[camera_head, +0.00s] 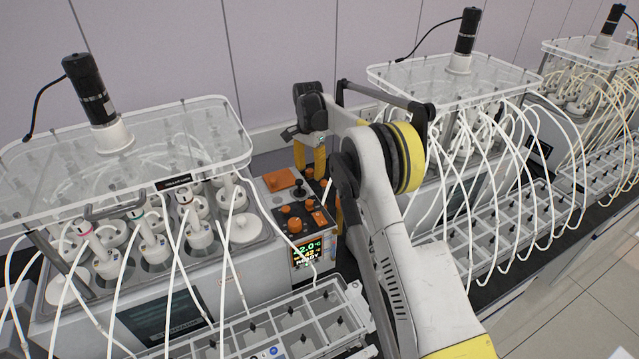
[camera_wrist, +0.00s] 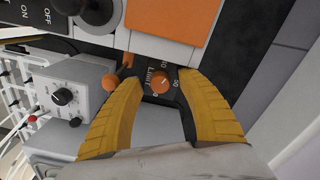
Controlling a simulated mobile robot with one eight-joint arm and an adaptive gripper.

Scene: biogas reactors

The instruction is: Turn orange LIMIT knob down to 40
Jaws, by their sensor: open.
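The orange LIMIT knob (camera_wrist: 160,82) sits on a dark panel in the wrist view, with the word LIMIT and scale numbers printed beside it. The number at its pointer is too small to read surely. My gripper (camera_wrist: 161,78) is open, with one yellow finger on each side of the knob. I cannot tell whether either finger touches it. In the head view my gripper (camera_head: 311,165) points down over the far right part of the control box (camera_head: 262,190). Several orange knobs show there, and I cannot tell which is LIMIT.
A second orange knob (camera_wrist: 109,83) is close to the left finger. An orange square plate (camera_wrist: 165,18) lies beyond the panel. The lit display (camera_head: 309,251) shows 2.0 °C, 42 and READY. Tubed reactors (camera_head: 110,240) stand left, and another unit (camera_head: 460,150) stands right.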

